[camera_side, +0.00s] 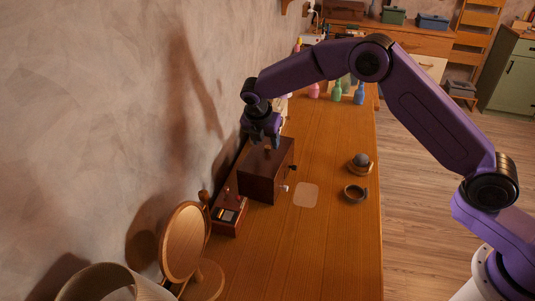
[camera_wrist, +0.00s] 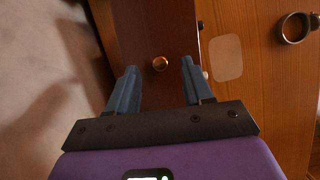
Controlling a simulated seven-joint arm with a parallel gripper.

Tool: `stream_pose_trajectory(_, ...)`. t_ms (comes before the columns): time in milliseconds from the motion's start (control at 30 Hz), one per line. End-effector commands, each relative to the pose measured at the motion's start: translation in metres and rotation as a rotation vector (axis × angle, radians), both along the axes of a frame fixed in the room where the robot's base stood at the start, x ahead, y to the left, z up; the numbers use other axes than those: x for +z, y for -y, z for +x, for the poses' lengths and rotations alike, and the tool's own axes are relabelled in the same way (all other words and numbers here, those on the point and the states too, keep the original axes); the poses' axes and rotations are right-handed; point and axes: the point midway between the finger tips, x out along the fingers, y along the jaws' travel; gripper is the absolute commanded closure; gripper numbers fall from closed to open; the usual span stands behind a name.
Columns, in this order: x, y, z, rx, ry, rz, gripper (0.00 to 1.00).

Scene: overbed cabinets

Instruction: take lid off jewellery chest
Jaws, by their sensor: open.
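The jewellery chest (camera_side: 262,178) is a dark reddish-brown box on the wooden counter near the wall. The lid appears to sit on the chest. My gripper (camera_side: 265,143) is right above the chest in the side view. The exact height of the fingertips over the lid is hard to tell.
A pale rounded patch (camera_side: 306,195) lies on the counter right of the chest. Beyond it are a dark ring-shaped item (camera_side: 355,193) and a small round pot (camera_side: 360,163). A low open box (camera_side: 228,213) and a round mirror (camera_side: 183,241) stand nearer the camera. Bottles (camera_side: 336,91) stand behind.

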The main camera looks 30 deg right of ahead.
Motion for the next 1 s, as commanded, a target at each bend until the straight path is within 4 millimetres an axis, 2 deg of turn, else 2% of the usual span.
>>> stream_pose_trajectory(100, -0.016, 0.005, 0.003, 0.000, -0.002, -0.001, 0.49)
stream_pose_trajectory(200, -0.023, 0.007, 0.005, 0.001, -0.002, 0.000, 0.49)
stream_pose_trajectory(467, -0.025, 0.007, 0.006, 0.001, 0.000, 0.000, 0.49)
stream_pose_trajectory(500, -0.025, 0.007, 0.006, 0.001, 0.000, 0.000, 0.56)
stream_pose_trajectory(633, -0.025, 0.007, 0.006, 0.001, 0.000, 0.000, 0.98)
stream_pose_trajectory(1000, -0.023, 0.007, 0.006, 0.000, 0.001, 0.001, 1.00)
